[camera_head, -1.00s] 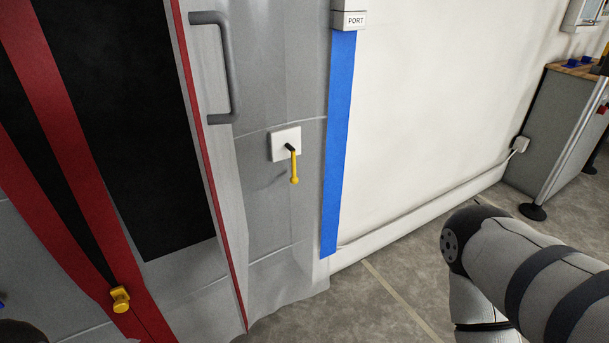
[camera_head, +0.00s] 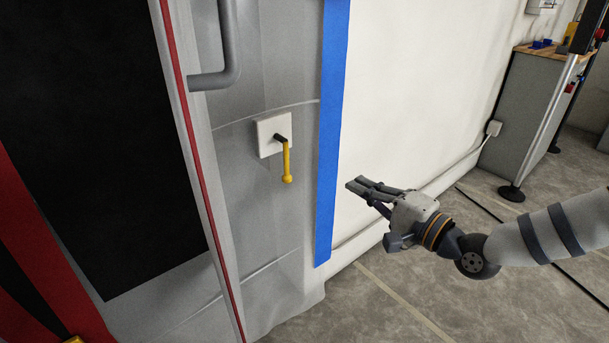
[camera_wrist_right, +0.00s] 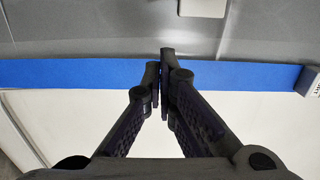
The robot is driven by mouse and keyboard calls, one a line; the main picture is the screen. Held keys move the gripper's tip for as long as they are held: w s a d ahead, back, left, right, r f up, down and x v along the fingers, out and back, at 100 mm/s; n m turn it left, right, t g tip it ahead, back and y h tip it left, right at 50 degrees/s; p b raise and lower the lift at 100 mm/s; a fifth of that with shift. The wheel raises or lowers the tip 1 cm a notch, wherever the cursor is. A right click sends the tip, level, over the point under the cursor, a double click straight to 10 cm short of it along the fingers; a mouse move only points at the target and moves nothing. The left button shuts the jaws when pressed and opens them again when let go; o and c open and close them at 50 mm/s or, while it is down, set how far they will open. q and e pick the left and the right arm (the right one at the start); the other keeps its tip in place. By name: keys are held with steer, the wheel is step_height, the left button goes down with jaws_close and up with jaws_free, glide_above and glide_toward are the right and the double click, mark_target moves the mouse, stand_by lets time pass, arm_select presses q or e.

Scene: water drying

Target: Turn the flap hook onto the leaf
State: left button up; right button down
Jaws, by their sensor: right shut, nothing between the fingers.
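The yellow flap hook (camera_head: 286,162) hangs down from a dark pivot on a white square plate (camera_head: 268,136). The plate sits on the grey panel (camera_head: 235,190), left of the blue strip. I cannot tell for sure which part is the leaf. My right gripper (camera_head: 356,186) is shut and empty, to the right of the hook and apart from it, in front of the white wall. In the right wrist view the fingertips (camera_wrist_right: 163,62) overlap the blue strip, and a pale plate edge (camera_wrist_right: 203,7) shows at the top. My left gripper is not in view.
A grey handle (camera_head: 228,50) stands out from the panel above and left of the hook. The blue strip (camera_head: 328,150) runs down beside the white wall (camera_head: 410,90). A grey cabinet (camera_head: 525,110) stands at the back right. The space between gripper and hook looks clear.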

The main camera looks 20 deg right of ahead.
mark_target(286, 162)
steer(key=w+a+b, duration=0.1)
steer(key=w+a, duration=0.7)
steer(key=shift+w+b, duration=0.25)
steer(key=shift+b, duration=0.1)
steer(key=shift+f, duration=0.15)
stand_by(0.4)
steer(key=shift+s+a+m, duration=0.1)
steer(key=shift+a+m, duration=0.1)
steer(key=shift+m, duration=0.2)
